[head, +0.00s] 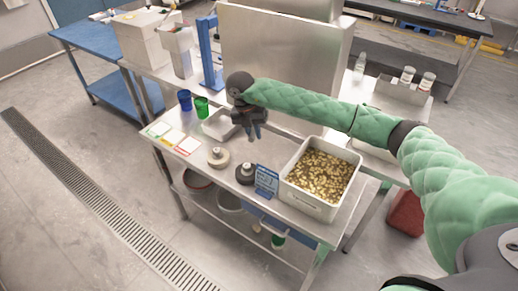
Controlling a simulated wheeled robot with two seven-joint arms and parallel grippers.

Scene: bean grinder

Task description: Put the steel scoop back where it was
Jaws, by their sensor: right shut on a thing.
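My right arm reaches in from the right, and my right gripper (257,132) points down over the middle of the steel table (205,148). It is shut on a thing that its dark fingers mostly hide. A pale, shallow, shiny thing (216,124) shows just left of the gripper. It looks like the steel scoop, but its handle is hidden, and I cannot tell if it touches the table. My left gripper is not in view.
A white bin of beans (316,208) stands at the table's right. Two round, dark-topped objects (219,157) and a blue sign (266,181) stand near the front edge. Coloured cards (173,138), a blue cup (185,100) and a green cup (202,107) are at left.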

